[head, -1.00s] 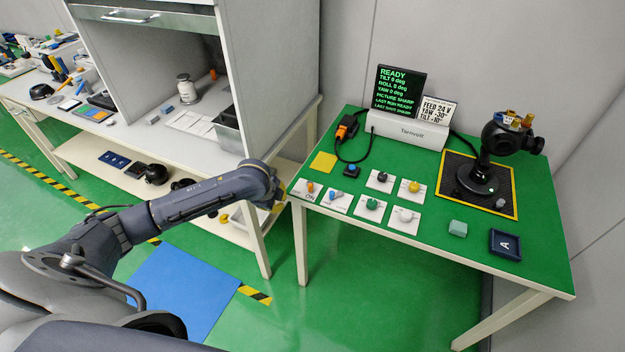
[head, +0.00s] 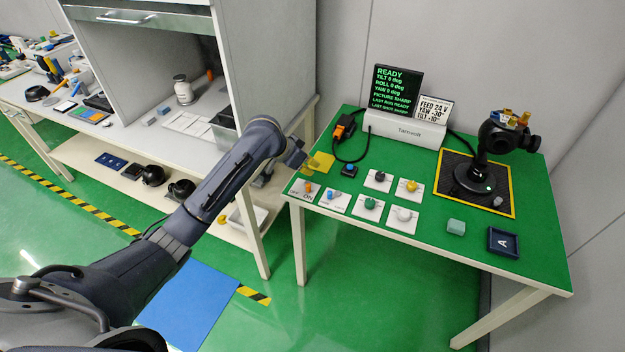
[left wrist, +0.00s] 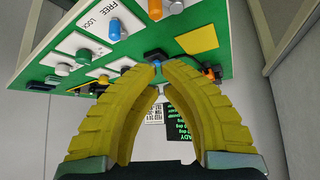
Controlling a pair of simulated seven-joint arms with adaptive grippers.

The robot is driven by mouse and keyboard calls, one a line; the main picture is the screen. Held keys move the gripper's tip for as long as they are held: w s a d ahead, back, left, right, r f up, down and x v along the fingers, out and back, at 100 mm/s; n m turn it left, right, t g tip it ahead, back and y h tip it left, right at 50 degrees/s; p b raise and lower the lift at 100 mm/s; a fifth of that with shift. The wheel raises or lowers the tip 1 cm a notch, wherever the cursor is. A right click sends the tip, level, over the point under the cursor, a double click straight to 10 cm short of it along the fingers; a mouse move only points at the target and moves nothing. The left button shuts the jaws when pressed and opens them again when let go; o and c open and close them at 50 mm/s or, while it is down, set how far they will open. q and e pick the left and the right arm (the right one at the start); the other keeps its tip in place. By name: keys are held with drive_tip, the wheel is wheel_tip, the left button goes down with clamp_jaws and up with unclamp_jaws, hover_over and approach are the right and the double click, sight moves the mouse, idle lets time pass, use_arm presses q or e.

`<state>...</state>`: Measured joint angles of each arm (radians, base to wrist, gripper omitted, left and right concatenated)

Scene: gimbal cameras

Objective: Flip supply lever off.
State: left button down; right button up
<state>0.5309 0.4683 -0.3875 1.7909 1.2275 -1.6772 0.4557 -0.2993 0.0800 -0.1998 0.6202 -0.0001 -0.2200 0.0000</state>
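The supply lever, an orange-capped knob (head: 308,187), is on a white card (head: 299,193) at the near left corner of the green table. The card's right-hand word reads ON; the knob is close above that word. In the left wrist view the orange knob (left wrist: 155,9) is at the top edge, with its card mostly out of frame. My left gripper (head: 306,169) is just behind the card, beside the yellow square. My right gripper is not seen.
Next to the supply card is a FREE/LOCK card with a blue lever (head: 330,195). A camera gimbal (head: 480,180) stands on a black mat. A screen (head: 397,90) reads READY.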

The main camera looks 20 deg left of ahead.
sight(308, 184)
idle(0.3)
use_arm(q)
drive_tip(key=x, duration=0.9)
drive_tip(key=shift+w+d+f, duration=0.15)
drive_tip(key=shift+f, duration=0.3)
drive_tip(key=shift+s+a, duration=0.55)
drive_tip(key=shift+s, duration=0.25)
drive_tip(key=shift+s+a, duration=0.5)
drive_tip(key=shift+s, duration=0.3)
drive_tip(key=shift+s+a, duration=0.1)
drive_tip(key=shift+a, duration=0.05)
drive_tip(key=shift+m, duration=0.3)
